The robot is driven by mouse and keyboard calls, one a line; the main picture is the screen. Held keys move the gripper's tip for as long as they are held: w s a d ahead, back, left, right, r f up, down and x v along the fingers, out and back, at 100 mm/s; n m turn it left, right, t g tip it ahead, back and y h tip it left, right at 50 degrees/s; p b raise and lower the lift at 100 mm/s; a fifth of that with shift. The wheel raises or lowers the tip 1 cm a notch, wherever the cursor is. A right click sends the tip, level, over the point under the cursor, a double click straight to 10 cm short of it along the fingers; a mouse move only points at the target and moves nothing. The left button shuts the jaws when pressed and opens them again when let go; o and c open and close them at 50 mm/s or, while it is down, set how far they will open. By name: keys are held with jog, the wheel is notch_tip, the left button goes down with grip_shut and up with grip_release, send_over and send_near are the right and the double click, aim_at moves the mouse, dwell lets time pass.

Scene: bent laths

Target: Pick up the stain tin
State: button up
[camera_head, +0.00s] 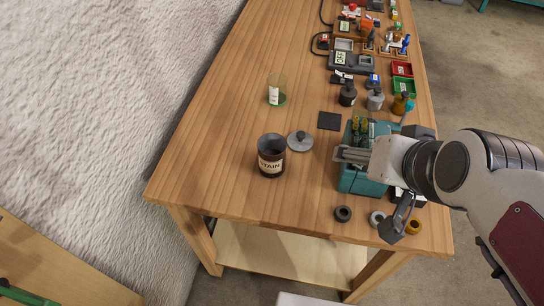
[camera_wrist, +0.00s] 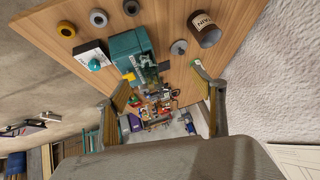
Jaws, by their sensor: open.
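The stain tin (camera_head: 271,167) is a dark, open-topped can with a pale label reading STAIN. It stands upright on the wooden table, left of my gripper (camera_head: 350,155) in the head view. A grey round lid with a knob (camera_head: 300,141) lies flat on the table beside the tin. The wrist view shows the tin (camera_wrist: 206,32) at the upper right, outside my fingers, and the lid (camera_wrist: 178,47) next to it. My gripper is open and empty, with its fingers apart in the wrist view (camera_wrist: 163,78). In the head view it overlaps the teal box.
The teal box (camera_head: 352,183) stands right of the tin. A clear glass (camera_head: 275,90) and a dark square plate (camera_head: 329,121) are farther back. Dark (camera_head: 343,214) and brass (camera_head: 413,226) rings lie near the front edge. Table left of the tin is clear, with a wall beyond.

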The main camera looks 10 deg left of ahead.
jog(key=w+a+f+m+t+y, duration=0.2)
jog(key=w+a+f, duration=0.1)
jog(key=w+a, duration=0.8)
jog(key=a+f+t+h, duration=0.1)
jog(key=a+f, duration=0.1)
jog(key=f, duration=0.1)
jog(key=a+f+m+t+h, duration=0.1)
jog(key=a+f+t, duration=0.1)
jog(key=a+f, duration=0.1)
jog(key=w+a+f+m+t+h, duration=0.1)
jog(key=a+f, duration=0.1)
jog(key=f, duration=0.1)
jog(key=shift+a+f+t, duration=0.3)
jog(key=shift+a+t, duration=0.05)
jog(key=shift+t, duration=0.05)
jog(key=n+t+h, duration=0.1)
jog(key=n+t, duration=0.2)
jog(key=t, duration=0.1)
send_near(277, 138)
jog(key=s+f, duration=0.2)
jog(key=shift+s+a+f, duration=0.1)
jog(key=shift+a+f, duration=0.25)
jog(key=shift+a, duration=0.05)
jog(key=shift+s+d+f+n, duration=0.1)
jog(key=shift+s+f+n, duration=0.4)
jog(key=shift+s+f, duration=0.1)
